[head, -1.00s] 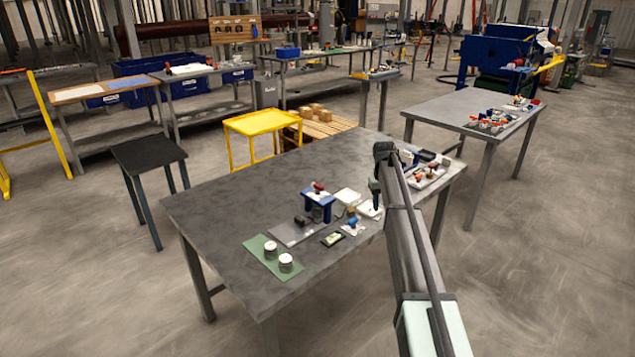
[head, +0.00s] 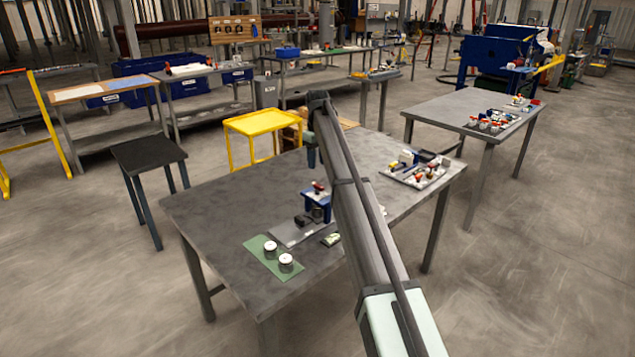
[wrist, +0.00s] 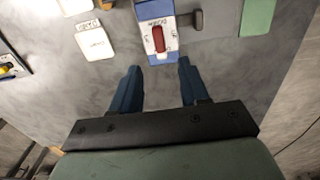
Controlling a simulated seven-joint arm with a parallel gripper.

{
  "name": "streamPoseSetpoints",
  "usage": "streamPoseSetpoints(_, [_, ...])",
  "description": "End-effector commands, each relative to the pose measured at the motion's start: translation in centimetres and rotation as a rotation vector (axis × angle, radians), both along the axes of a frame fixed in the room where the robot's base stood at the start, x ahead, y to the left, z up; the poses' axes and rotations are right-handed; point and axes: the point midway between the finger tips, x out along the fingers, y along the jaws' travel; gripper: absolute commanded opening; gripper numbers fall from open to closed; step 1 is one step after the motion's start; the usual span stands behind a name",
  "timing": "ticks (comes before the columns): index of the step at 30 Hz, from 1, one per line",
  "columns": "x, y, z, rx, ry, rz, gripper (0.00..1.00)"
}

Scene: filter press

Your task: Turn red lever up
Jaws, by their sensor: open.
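The red lever (wrist: 158,38) sits on a white label plate (wrist: 158,42) on top of a small blue stand, seen in the wrist view at the upper middle. In the head view the red lever (head: 318,186) tops the blue stand (head: 316,203) near the middle of the table. My gripper (wrist: 157,72) is open and empty, its two blue fingers apart and pointing toward the stand, with a gap between fingertips and lever. In the head view my gripper (head: 312,160) hangs above the table, behind the stand.
A green mat (head: 262,246) with two round white-topped jars lies left of the stand. A grey plate (head: 290,233) lies in front of it. White cards (wrist: 95,44) lie beside the stand. A tray of small parts (head: 415,178) is at the right. The table's left is clear.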

Motion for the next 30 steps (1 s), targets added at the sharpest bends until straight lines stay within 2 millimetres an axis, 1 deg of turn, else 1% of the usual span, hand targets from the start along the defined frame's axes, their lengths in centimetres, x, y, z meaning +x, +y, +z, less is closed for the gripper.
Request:
streamPoseSetpoints(1, [-0.1, 0.0, -1.1, -0.001, 0.002, 0.000, 0.45])
streamPoseSetpoints(6, [-0.1, 0.0, -4.1, -0.001, 0.002, -0.001, 0.45])
streamPoseSetpoints(12, [-0.1, 0.0, -6.9, 0.000, 0.001, -0.001, 0.45])
streamPoseSetpoints(15, [0.0, 0.0, -7.8, -0.001, 0.001, -0.001, 0.45])
streamPoseSetpoints(21, [0.0, 0.0, -8.7, 0.000, 0.000, -0.001, 0.45])
streamPoseSetpoints(30, [0.0, 0.0, -8.8, 0.000, 0.000, -0.002, 0.44])
